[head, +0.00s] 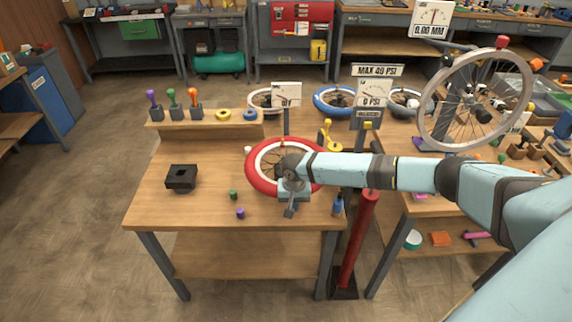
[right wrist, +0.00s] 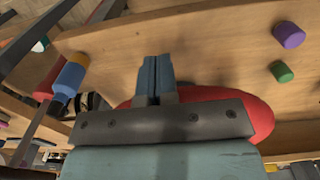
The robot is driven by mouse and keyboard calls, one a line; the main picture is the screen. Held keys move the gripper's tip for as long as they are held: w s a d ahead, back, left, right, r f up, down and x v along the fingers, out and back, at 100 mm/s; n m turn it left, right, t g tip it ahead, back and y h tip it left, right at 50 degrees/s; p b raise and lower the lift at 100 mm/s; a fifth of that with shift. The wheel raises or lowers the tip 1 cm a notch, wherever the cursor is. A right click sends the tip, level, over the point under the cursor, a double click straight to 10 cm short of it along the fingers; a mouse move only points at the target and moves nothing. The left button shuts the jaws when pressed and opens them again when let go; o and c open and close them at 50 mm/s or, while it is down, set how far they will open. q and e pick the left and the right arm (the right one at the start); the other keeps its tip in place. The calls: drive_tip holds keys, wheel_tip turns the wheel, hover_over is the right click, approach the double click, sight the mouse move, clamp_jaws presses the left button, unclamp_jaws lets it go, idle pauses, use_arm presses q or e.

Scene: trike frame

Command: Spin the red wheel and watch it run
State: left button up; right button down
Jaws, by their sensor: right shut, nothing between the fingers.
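The red wheel (head: 255,178) lies on the wooden table in the head view, with a red tyre, pale rim and spokes. My right arm reaches over it from the right and hides its right part. My right gripper (head: 289,211) points down at the wheel's near edge, its fingers together with nothing between them. In the right wrist view, the closed fingers (right wrist: 155,76) stand out in front of the red tyre (right wrist: 258,116), which is partly hidden behind the gripper. I cannot tell whether the fingers touch the tyre. My left gripper is not in view.
A black block (head: 181,178) sits on the table's left. A green cap (head: 234,194) and a purple cap (head: 240,213) lie near the front. A blue bottle (head: 338,205) and red pump (head: 358,245) are at the right. Another wheel (head: 430,130) stands mounted at right.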

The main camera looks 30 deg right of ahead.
drive_tip(key=shift+w, duration=0.15)
idle(0.4)
drive_tip(key=w+a, duration=0.9)
drive_tip(key=a, duration=0.3)
wheel_tip(320, 180, up, 7)
drive_tip(key=s+a+p, duration=0.1)
drive_tip(key=s+p, duration=0.1)
drive_tip(key=p, duration=0.6)
drive_tip(key=shift+s+a, duration=0.1)
idle(0.9)
